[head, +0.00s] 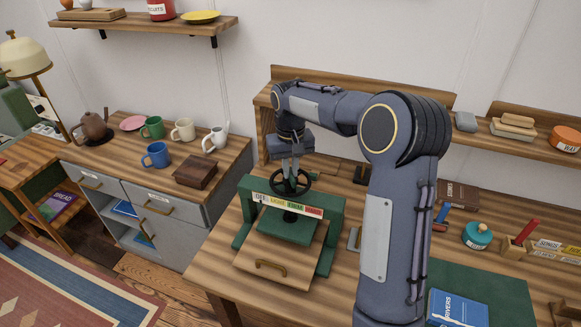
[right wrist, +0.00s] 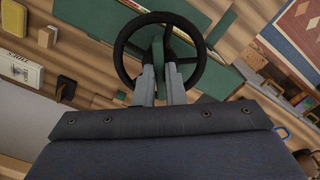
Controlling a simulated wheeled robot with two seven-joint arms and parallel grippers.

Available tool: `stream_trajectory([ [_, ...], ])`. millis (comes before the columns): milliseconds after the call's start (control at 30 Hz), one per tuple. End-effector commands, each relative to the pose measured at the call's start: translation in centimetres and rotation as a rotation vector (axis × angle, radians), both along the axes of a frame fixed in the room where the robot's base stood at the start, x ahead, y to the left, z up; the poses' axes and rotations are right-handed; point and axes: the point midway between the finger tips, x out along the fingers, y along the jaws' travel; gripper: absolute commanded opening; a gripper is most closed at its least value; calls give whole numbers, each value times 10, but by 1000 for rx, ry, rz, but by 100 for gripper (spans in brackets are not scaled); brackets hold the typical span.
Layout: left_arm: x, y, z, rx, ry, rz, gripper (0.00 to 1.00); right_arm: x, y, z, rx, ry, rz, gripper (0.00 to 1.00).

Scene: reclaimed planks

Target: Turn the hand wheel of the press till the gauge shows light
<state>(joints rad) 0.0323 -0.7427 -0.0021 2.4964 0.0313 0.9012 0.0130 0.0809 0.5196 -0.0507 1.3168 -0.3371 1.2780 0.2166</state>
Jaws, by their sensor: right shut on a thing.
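The press is a green frame (head: 332,215) on the wooden bench, with a black hand wheel (head: 304,184) on top. The wheel also shows in the right wrist view (right wrist: 122,47). A gauge strip (head: 287,206) with white, yellow, green and red labelled bands runs along the crossbeam; I cannot make out where it points. Below it a dark green plate (head: 285,232) lies over a wooden board with a handle (head: 268,266). My right gripper (head: 291,171) comes down from above and is shut on the hand wheel. My left gripper is not in view.
Mugs, a teapot and a dark wooden box (head: 196,173) stand on the left cabinet. Right of my arm are a teal round container (head: 477,235), a red-handled tool (head: 526,232) and a blue book (head: 457,308). A raised shelf (head: 500,135) runs behind the bench.

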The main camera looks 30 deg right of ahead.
Motion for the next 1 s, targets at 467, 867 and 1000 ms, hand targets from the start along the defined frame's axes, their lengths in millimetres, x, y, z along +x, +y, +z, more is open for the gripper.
stream_trajectory([
  [467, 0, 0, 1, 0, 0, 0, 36, 1, 0, 1, 0, -4, -53, 0],
  [867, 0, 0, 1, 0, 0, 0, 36, 0, 0, 1, 0, -2, -52, 32],
  [1000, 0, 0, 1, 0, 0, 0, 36, 0, 0, 0, -1, -2, -52, 32],
])
